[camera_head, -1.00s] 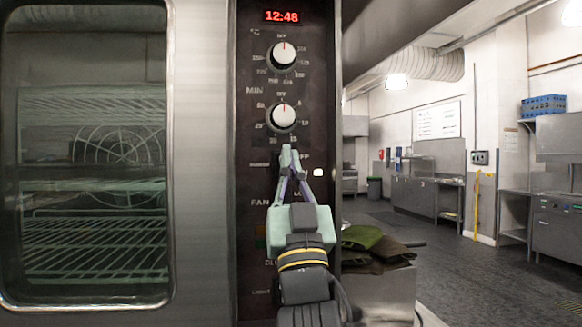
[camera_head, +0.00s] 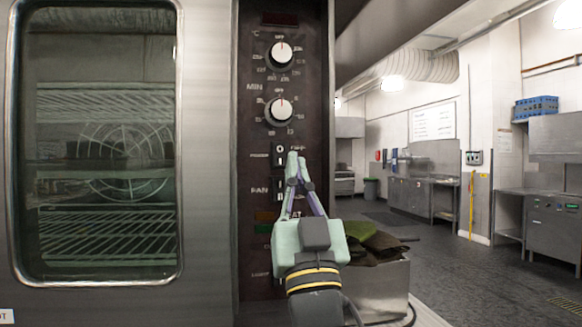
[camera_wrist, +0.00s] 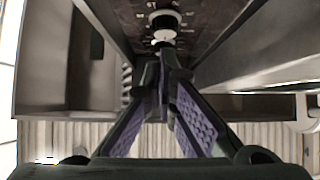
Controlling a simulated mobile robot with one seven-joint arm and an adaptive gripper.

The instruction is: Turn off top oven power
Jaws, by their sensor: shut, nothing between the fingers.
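The oven control panel (camera_head: 255,215) is a dark upright strip right of the glass oven door (camera_head: 98,145). Its display (camera_head: 280,18) is dark. Below it are two white-faced knobs, the upper knob (camera_head: 280,54) and the lower knob (camera_head: 279,111). The power switch (camera_head: 279,154) is under the knobs, and the fan switch (camera_head: 278,188) is lower. My gripper (camera_head: 296,158) is shut and empty, its fingertips just right of the power switch. I cannot tell whether they touch the panel. In the wrist view the fingertips (camera_wrist: 163,62) point at the panel, below a knob (camera_wrist: 164,20).
A metal bin (camera_head: 375,290) with dark green cloths (camera_head: 370,240) stands right of my gripper. Open floor (camera_head: 440,245) lies to the right, with steel counters (camera_head: 422,192) further back. The oven's side edge (camera_head: 332,120) bounds the panel.

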